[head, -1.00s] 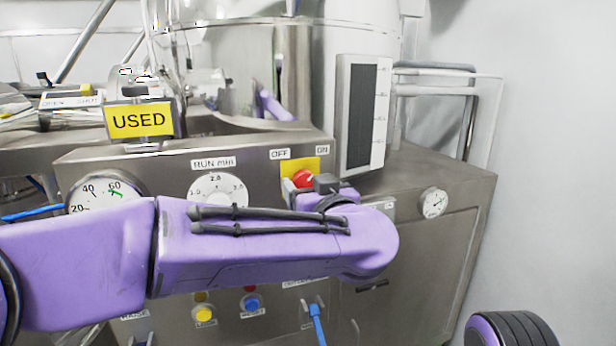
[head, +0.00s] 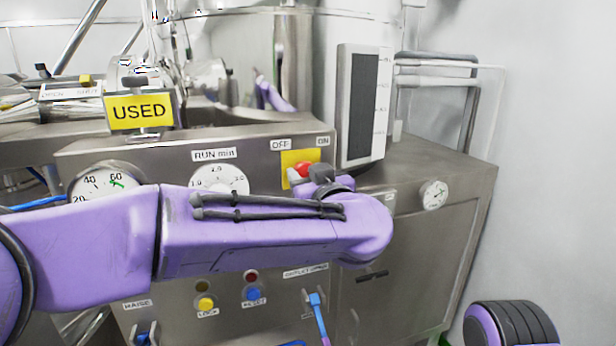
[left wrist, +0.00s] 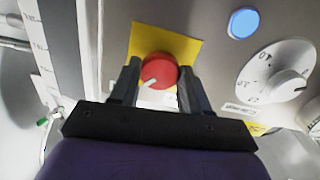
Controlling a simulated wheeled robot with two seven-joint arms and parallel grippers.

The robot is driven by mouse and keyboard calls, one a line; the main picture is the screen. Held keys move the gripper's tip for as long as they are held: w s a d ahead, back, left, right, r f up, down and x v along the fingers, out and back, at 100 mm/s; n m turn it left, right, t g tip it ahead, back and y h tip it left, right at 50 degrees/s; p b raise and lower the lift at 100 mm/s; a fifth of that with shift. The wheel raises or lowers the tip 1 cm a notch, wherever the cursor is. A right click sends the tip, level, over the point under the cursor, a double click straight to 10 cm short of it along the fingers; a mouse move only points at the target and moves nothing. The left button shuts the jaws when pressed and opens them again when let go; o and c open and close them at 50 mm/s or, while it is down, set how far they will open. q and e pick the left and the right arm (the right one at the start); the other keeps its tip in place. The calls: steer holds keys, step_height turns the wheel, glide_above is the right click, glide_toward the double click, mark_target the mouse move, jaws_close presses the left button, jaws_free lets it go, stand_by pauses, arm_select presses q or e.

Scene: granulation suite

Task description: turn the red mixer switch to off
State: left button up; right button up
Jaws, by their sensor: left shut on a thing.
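The red mixer switch (head: 304,169) is a round knob on a yellow plate (head: 289,159), with OFF and ON labels (head: 281,145) above it. The left wrist view shows the red knob (left wrist: 159,71) with a white pointer mark aimed at the lower left of that picture. My left gripper (left wrist: 158,78) is shut on the knob, one dark finger on each side. In the head view my left gripper (head: 304,176) is partly hidden behind my purple wrist. My right gripper is not in view; only a dark and purple part of my own body shows at the lower right.
The run-minutes dial (head: 219,180) and a gauge (head: 103,183) sit left of the switch. A yellow button (head: 205,303), a blue button (head: 253,294) and a blue-handled lever (head: 316,305) are below.

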arm_select(q)
steer(key=n+b, duration=0.1)
steer(key=n, duration=0.3)
steer(key=shift+f, duration=0.1)
steer(key=n+b, duration=0.5)
steer(key=n, duration=0.4)
steer(key=shift+f, duration=0.15)
steer(key=shift+n+b, duration=1.15)
steer(key=shift+n, duration=0.75)
steer(key=o, duration=1.1)
steer(key=shift+c, duration=0.2)
